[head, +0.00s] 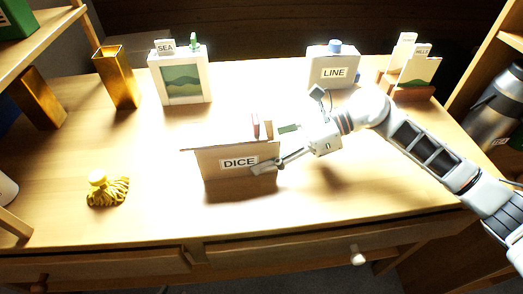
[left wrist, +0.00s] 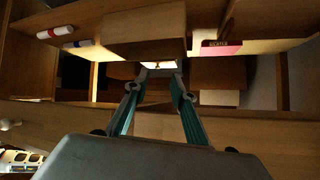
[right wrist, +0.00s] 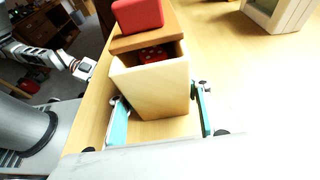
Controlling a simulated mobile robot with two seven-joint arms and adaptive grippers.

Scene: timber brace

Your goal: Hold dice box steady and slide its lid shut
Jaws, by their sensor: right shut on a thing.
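The dice box (head: 238,167), a pale wooden box with a DICE label, stands upright on the table. Its wooden lid (head: 200,141) sits on top, overhanging the box's left side in the head view. In the right wrist view the lid (right wrist: 146,39) carries a red block (right wrist: 138,14), and a gap beside it shows a red die (right wrist: 153,54) inside. My right gripper (head: 283,146) is shut on the box, its fingers on opposite walls (right wrist: 155,90). My left gripper (left wrist: 160,85) is open and empty, facing shelving. It is outside the head view.
A yellow tasselled thing (head: 108,189) lies at the front left. A brass vase (head: 118,82), a SEA picture box (head: 181,82), a LINE container (head: 333,70) and a card rack (head: 412,72) stand behind. The table between them and the dice box is clear.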

